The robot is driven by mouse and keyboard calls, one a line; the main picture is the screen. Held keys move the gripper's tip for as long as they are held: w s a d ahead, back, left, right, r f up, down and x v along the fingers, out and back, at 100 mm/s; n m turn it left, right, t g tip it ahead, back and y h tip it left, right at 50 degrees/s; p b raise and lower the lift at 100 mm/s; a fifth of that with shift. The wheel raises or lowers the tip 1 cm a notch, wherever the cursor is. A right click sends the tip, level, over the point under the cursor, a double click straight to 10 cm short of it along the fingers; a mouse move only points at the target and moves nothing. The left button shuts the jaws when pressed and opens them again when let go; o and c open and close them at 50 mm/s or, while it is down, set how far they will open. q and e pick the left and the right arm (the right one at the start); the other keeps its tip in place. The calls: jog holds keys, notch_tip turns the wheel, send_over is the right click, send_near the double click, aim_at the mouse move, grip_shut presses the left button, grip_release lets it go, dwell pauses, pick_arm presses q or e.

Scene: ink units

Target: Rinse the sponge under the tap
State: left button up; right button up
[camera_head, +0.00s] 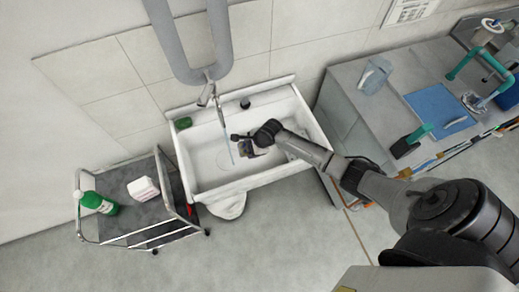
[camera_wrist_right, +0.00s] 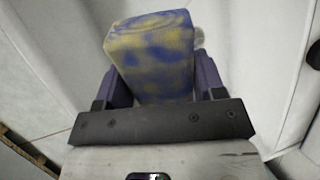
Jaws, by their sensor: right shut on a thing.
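My right gripper (camera_head: 240,145) reaches over the white sink (camera_head: 200,178). In the right wrist view its two fingers (camera_wrist_right: 152,82) are shut on the sponge (camera_wrist_right: 150,50), a blue block with yellow patches. In the head view the sponge is too small and covered to make out clearly. The tap (camera_head: 207,95) is on the back wall side of the sink. A thin bluish stream of water (camera_head: 225,135) falls from it into the basin, just left of my gripper. I cannot tell whether the water touches the sponge. My left gripper is not in view.
A green item (camera_head: 183,123) lies on the sink's back left corner. A trolley (camera_head: 125,215) at the left carries a green bottle (camera_head: 98,202) and a pinkish-white pack (camera_head: 143,188). A workbench (camera_head: 350,75) with a blue mat (camera_head: 436,106) stands at the right.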

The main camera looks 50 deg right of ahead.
aim_at(247, 145)
jog(key=w, duration=0.1)
jog(key=w+a, duration=0.1)
jog(key=shift+w+a+f+b, duration=0.3)
jog(key=shift+f+b, duration=0.1)
jog(key=shift+w+a+f+b, duration=0.15)
jog(key=shift+w+a+b, duration=0.15)
jog(key=shift+w, duration=0.2)
jog(key=shift+w+a+f+b, duration=0.15)
jog(key=shift+w+a, duration=0.15)
jog(key=shift+w, duration=0.2)
jog(key=shift+w+a, duration=0.15)
jog(key=shift+w, duration=0.1)
dwell(0.9)
dwell(0.4)
